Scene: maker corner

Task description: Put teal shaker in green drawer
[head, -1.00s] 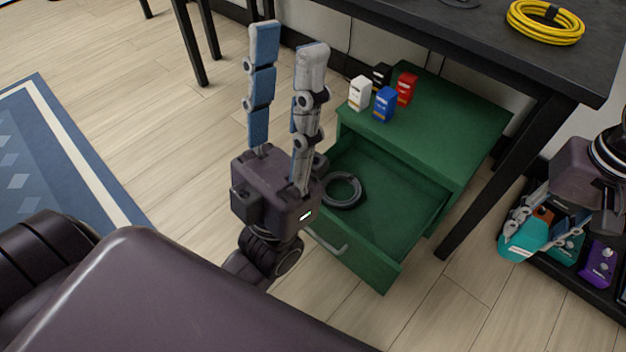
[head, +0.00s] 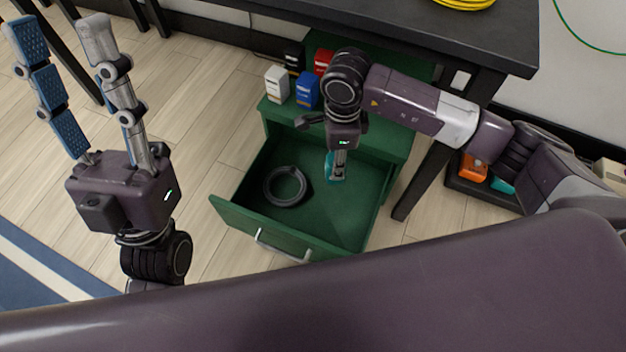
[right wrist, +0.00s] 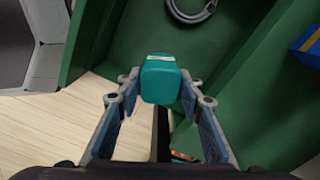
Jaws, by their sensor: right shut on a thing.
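The green drawer (head: 333,222) is pulled open under the green cabinet top, with a dark grey ring lying inside. My right gripper (head: 337,168) points down over the back right part of the drawer. It is shut on the teal shaker (head: 335,178), mostly hidden by the gripper in the head view. In the right wrist view the teal shaker (right wrist: 161,80) sits between the two fingers, near green walls. I cannot tell its exact height above the drawer floor. My left gripper (head: 60,38) is open and empty, fingers up, left of the drawer.
The dark ring (head: 285,186) takes up the drawer's left part; its front and middle are bare. White (head: 277,85), blue (head: 307,91) and red (head: 324,61) boxes stand on the cabinet. The black table (head: 400,32) overhangs it. A dark tray (head: 484,196) lies right.

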